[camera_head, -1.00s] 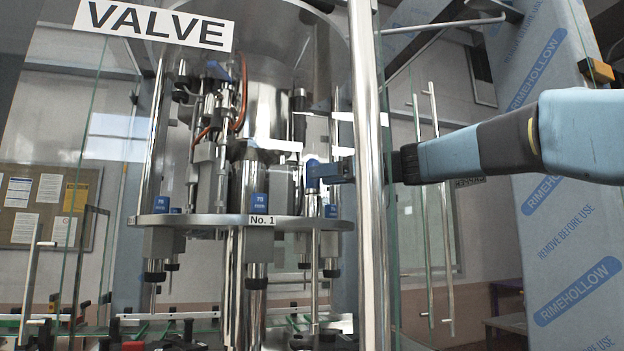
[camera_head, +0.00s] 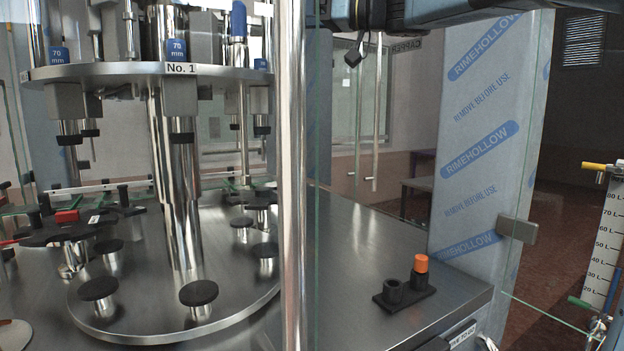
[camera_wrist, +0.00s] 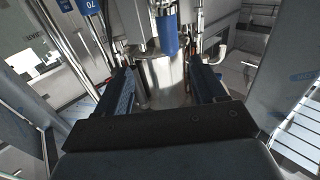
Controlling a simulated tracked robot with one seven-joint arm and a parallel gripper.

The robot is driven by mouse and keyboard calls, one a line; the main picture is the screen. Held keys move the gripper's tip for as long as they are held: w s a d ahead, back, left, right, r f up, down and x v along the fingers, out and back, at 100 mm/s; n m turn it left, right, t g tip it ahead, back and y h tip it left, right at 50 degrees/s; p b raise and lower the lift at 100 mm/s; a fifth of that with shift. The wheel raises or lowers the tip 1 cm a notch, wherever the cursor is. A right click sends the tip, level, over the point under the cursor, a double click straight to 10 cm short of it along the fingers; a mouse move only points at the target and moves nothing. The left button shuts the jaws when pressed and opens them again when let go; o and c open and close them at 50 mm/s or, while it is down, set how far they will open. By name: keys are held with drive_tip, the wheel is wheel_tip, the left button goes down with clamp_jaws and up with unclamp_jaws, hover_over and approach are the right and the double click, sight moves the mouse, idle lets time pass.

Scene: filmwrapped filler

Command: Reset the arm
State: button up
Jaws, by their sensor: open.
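My gripper (camera_wrist: 168,85) shows in the wrist view, its two dark blue fingers spread wide apart with nothing held between them. Beyond the fingers stands the filler machine's steel column, with a blue-capped valve (camera_wrist: 167,38) above and between the fingertips. In the head view my arm crosses the top right edge, and the fingertips are out of the picture. The round filler plate labelled No. 1 (camera_head: 140,72) is at upper left in the head view. A blue-topped valve (camera_head: 238,20) stands upright at its right side, apart from any visible finger.
A steel post (camera_head: 292,180) and glass edge stand between the filler and the right side. The steel worktop (camera_head: 360,240) is mostly clear, except a small black holder (camera_head: 393,293) with an orange-capped piece (camera_head: 421,263). A film-wrapped panel (camera_head: 478,150) stands at right.

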drive_tip(key=w+d+m+t+h, duration=0.2)
drive_tip(key=d+m+t+h, duration=0.2)
drive_tip(key=d+m+t, duration=0.5)
drive_tip(key=s+d+f+m+t+h, duration=0.3)
drive_tip(key=d+f+m+h, duration=0.2)
drive_tip(key=d+f+h, duration=0.75)
drive_tip(key=s+d+f+g, duration=0.2)
drive_tip(key=s+f, duration=0.3)
drive_tip(key=f, duration=0.3)
drive_tip(key=s+d+f+m+g+h, duration=0.1)
drive_tip(key=s+f+g, duration=0.3)
drive_tip(key=f, duration=0.4)
drive_tip(key=s+d+f+g+h, duration=0.1)
drive_tip(key=s+d+f+g, duration=0.1)
drive_tip(key=s+d+f, duration=0.2)
wheel_tip(320, 180, down, 4)
drive_tip(key=shift+s+m+g, duration=0.3)
drive_tip(key=shift+s+g, duration=0.1)
drive_tip(key=shift+s, duration=0.7)
drive_tip(key=s+f+g, duration=0.1)
drive_tip(key=s+f, duration=0.1)
drive_tip(key=s+a+f+g, duration=0.1)
drive_tip(key=s+f, duration=0.2)
drive_tip(key=s+a+f+n+g+y, duration=0.1)
drive_tip(key=s+f, duration=0.1)
drive_tip(key=shift+s+f, duration=0.15)
drive_tip(key=shift+s, duration=0.1)
drive_tip(key=shift+c, duration=0.4)
